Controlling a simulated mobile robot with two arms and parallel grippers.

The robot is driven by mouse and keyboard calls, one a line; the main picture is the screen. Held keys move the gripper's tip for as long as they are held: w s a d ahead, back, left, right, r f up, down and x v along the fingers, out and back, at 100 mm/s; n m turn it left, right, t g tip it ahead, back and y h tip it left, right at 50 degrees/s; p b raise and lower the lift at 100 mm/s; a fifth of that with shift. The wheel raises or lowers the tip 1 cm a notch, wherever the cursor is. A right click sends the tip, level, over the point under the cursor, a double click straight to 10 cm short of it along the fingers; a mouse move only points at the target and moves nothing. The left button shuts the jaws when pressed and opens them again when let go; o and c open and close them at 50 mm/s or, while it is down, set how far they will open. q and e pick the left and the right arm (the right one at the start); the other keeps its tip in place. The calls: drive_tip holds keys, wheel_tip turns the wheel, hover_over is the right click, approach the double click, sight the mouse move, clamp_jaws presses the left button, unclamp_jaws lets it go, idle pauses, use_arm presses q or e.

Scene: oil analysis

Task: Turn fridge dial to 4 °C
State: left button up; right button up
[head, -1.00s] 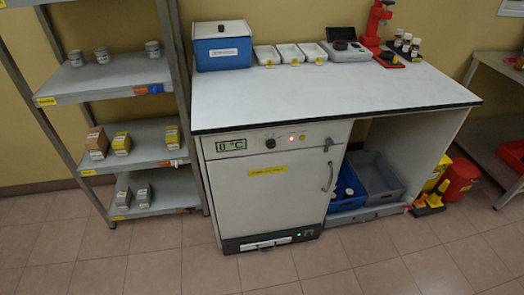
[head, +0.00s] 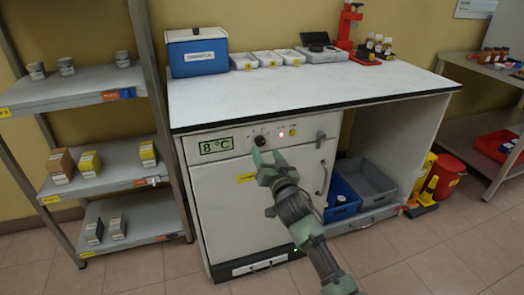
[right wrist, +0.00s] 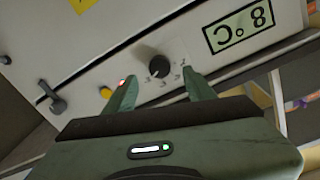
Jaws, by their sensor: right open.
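The white fridge (head: 225,205) stands under the left part of the worktop. Its display (head: 216,146) reads 8 °C, and the display shows upside down in the right wrist view (right wrist: 240,27). The black dial (head: 260,140) sits right of the display. My right gripper (head: 266,155) is open in front of the fridge panel, just below the dial in the head view. In the right wrist view the dial (right wrist: 159,67) lies between and beyond the two green fingertips, apart from them. My left gripper is not in view.
A red light (head: 281,135) and a yellow button (head: 293,132) sit right of the dial. The door handle (head: 321,178) is at the fridge's right side. A shelf rack (head: 110,88) stands at left. The worktop (head: 300,92) overhangs the panel.

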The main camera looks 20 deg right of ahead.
sight(261, 143)
drive_tip(key=w, duration=0.4)
drive_tip(key=shift+f+b, duration=0.15)
drive_tip(key=shift+b, duration=0.25)
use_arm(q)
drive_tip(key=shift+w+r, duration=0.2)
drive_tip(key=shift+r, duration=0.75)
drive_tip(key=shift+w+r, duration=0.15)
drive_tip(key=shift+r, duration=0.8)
use_arm(e)
drive_tip(key=shift+w, duration=0.65)
clamp_jaws()
